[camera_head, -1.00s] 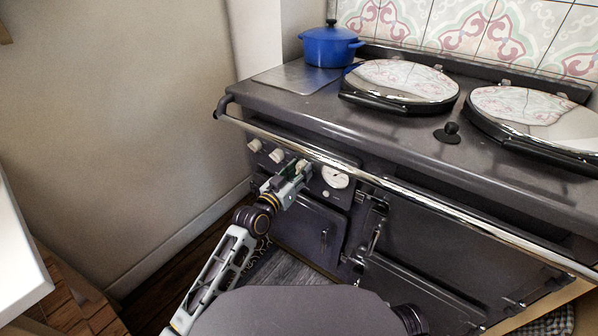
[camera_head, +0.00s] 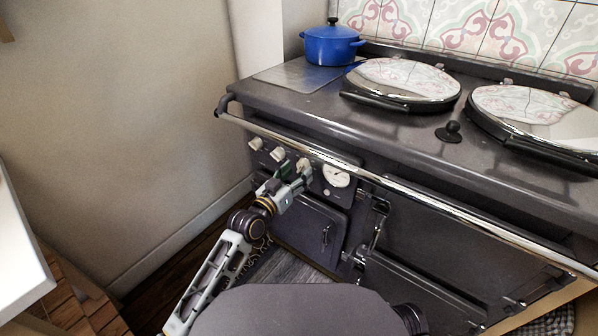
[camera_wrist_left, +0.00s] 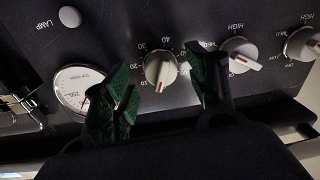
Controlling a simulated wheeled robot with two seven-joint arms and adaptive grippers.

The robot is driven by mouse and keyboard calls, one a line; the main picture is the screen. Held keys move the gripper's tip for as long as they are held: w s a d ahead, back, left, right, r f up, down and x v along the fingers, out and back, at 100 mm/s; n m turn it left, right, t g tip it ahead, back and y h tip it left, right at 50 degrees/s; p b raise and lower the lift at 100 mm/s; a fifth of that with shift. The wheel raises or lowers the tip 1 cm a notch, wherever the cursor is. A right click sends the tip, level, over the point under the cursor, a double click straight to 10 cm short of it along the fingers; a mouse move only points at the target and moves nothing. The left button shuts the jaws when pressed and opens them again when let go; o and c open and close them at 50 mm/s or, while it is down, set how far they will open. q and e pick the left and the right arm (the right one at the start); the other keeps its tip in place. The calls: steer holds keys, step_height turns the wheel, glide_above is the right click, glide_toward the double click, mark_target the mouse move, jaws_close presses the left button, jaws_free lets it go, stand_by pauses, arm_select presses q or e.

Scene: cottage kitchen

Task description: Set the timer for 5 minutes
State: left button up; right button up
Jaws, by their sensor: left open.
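The timer knob is a white dial with a red pointer mark and numbers around it. It sits on the cooker's dark control panel, in the wrist view (camera_wrist_left: 160,68) and the head view (camera_head: 303,165). Its red mark points down in the wrist view; the exact minute cannot be read. My left gripper (camera_head: 290,187) is in front of the panel, just below the knob in the head view. In the wrist view its green-padded fingers (camera_wrist_left: 164,82) are open, one on each side of the knob, with visible gaps. Nothing is held. My right gripper is not in view.
Two other white knobs (camera_head: 266,149) are left of the timer. A round gauge (camera_head: 336,176) is to its right. The chrome rail (camera_head: 400,192) runs above the panel. A blue pot (camera_head: 330,47) and two round lids stand on the cooker top.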

arm_select(q)
steer(key=v, duration=1)
steer(key=shift+d, duration=0.1)
stand_by(0.6)
steer(key=s+a+f+g+y, duration=0.3)
steer(key=f, duration=0.3)
steer(key=s+a+f+g+y, duration=0.3)
steer(key=s+f+g, duration=0.1)
steer(key=f, duration=0.2)
steer(key=s+a+f+n+g+p, duration=0.1)
steer(key=s+a+f+n+g, duration=0.1)
steer(key=s+f, duration=0.9)
steer(key=s+g, duration=0.1)
steer(key=s, duration=0.3)
steer(key=shift+s+a+f+n+y, duration=0.2)
steer(key=shift+s+f+n+y, duration=0.1)
steer(key=shift+y, duration=0.1)
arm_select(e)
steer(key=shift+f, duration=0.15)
arm_select(q)
steer(key=shift+f+p, duration=0.3)
steer(key=shift+p, duration=0.5)
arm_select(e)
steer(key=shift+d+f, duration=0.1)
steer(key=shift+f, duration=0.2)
